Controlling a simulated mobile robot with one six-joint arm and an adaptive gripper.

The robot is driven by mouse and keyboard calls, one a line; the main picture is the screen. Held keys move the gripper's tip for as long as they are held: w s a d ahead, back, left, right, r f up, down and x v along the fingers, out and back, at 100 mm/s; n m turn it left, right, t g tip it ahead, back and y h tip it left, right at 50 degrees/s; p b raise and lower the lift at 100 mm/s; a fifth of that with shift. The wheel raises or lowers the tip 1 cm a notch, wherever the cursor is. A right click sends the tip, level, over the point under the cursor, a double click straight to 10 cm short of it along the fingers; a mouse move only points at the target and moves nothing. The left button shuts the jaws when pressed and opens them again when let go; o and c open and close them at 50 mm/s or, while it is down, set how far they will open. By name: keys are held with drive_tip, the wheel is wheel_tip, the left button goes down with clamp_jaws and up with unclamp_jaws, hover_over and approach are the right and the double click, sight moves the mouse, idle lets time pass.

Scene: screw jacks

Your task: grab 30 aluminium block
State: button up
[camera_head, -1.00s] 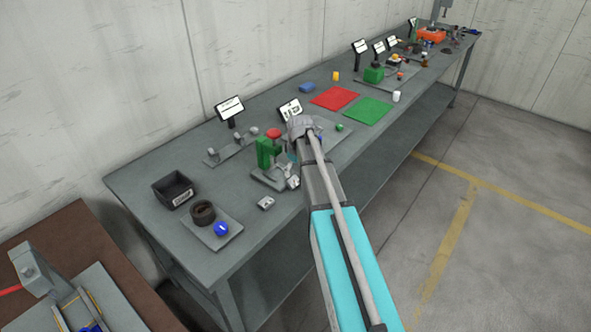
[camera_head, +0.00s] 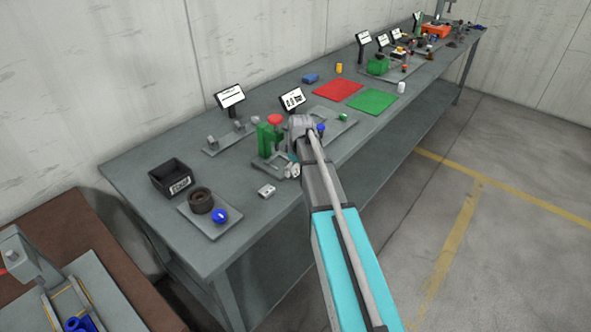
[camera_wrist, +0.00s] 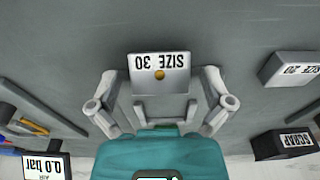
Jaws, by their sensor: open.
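The 30 aluminium block (camera_wrist: 159,82) is grey with an upside-down "SIZE 30" label and a gold round spot, and lies on the bench in the wrist view. My gripper (camera_wrist: 158,92) is open, one finger on each side of the block. A gap shows between the block and each finger, so nothing is held. My arm hides most of the gripper there.
A "SIZE 20" block (camera_wrist: 291,69) lies to the right in the wrist view, near a black scrap bin (camera_wrist: 283,145). A "0.0 bar" display (camera_wrist: 45,166) is at lower left. In the head view, a green press (camera_head: 268,139) stands close behind my gripper.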

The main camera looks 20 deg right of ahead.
drive_tip(key=c, duration=1.1)
drive_tip(key=shift+s, duration=0.15)
